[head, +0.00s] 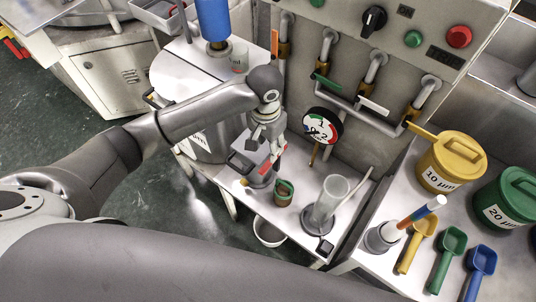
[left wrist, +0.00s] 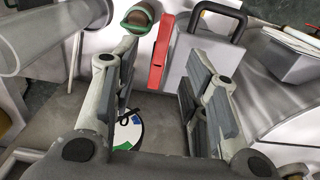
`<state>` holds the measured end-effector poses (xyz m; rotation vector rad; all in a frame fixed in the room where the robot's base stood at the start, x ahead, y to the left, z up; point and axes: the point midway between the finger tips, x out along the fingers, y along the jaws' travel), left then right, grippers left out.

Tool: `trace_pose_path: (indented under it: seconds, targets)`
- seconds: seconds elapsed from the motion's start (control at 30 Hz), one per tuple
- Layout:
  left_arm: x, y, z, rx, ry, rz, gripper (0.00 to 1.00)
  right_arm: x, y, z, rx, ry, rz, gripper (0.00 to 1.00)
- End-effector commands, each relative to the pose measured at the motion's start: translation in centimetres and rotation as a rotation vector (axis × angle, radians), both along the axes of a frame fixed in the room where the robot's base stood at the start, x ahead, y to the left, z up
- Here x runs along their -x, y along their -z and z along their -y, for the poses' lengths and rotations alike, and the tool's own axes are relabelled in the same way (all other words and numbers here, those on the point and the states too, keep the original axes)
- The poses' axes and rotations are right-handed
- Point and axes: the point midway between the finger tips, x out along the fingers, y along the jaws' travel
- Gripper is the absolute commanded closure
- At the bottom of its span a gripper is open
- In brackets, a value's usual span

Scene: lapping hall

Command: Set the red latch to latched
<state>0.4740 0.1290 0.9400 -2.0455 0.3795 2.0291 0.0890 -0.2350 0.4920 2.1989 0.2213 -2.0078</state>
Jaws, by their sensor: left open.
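The red latch (head: 265,168) is a short red bar on the side of a grey box (head: 243,161) on the white bench. In the left wrist view the latch (left wrist: 161,52) runs lengthwise up the picture along the left edge of the box (left wrist: 202,66), which has a black handle (left wrist: 217,14). I cannot tell whether the latch is latched. My left gripper (head: 265,146) is above the latch, pointing down, and partly hides the box. In the left wrist view its open fingers (left wrist: 158,72) stand either side of the latch's lower end, with nothing held. My right gripper is not in view.
A pressure gauge (head: 322,127) and panel pipes stand close behind the left gripper. A green-rimmed cup (head: 284,192) and a clear cylinder (head: 330,200) are to its right. Yellow (head: 450,163) and green (head: 507,198) tubs and several scoops are farther right.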

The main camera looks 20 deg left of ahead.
Motion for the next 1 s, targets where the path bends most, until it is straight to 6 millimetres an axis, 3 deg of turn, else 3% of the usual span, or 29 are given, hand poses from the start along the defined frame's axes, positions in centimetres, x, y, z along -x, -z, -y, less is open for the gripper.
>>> trace_pose_path:
  seconds: [0.17,0.7,1.0]
  targets:
    - [0.1,0.0,-0.5,-0.022,-0.004,-0.013,0.59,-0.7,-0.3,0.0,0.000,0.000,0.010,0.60]
    - [0.0,8.9,-0.5,-0.020,-0.005,-0.011,0.59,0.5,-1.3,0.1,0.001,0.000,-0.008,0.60]
    - [0.0,10.2,-0.4,-0.019,-0.002,-0.007,0.59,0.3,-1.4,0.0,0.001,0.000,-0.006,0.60]
